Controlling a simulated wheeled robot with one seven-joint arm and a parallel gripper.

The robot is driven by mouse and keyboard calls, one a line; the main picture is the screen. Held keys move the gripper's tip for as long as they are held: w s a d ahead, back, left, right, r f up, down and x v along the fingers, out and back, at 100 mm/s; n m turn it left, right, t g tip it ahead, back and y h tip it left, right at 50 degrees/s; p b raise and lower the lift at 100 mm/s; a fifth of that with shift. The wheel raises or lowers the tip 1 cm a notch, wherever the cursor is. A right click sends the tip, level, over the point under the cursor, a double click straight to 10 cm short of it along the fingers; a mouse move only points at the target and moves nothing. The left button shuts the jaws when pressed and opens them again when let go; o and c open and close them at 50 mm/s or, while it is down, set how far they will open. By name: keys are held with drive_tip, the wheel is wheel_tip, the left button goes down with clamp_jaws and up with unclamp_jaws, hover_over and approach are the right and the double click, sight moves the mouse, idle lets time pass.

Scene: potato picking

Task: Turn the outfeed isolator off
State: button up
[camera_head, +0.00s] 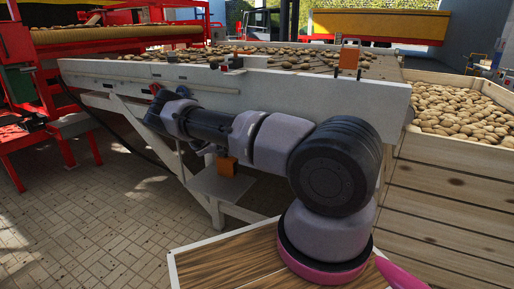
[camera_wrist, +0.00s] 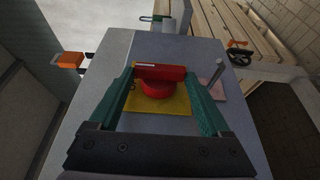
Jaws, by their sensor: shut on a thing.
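The outfeed isolator is a red rotary knob (camera_wrist: 158,89) with a red bar handle (camera_wrist: 160,72) on a yellow plate (camera_wrist: 172,104), seen in the wrist view. The plate is on the face of a grey box (camera_wrist: 115,65). The bar lies roughly crosswise in the picture. My gripper (camera_wrist: 160,75) has its green fingers on both ends of the bar and is shut on it. In the head view my arm reaches left along the white conveyor frame (camera_head: 290,88), and the isolator cannot be made out clearly there.
A metal lever (camera_wrist: 217,72) stands right of the yellow plate, close to my right finger. An orange block (camera_wrist: 70,60) sticks out at the left, and a black handwheel (camera_wrist: 240,57) is at the right. A wooden crate of potatoes (camera_head: 440,165) stands right of the conveyor. Tiled floor (camera_head: 100,225) is clear at left.

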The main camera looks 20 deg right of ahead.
idle(0.5)
drive_tip(key=o, duration=1.2)
drive_tip(key=v, duration=1)
drive_tip(key=shift+w+a+f, duration=0.15)
drive_tip(key=shift+a, duration=0.2)
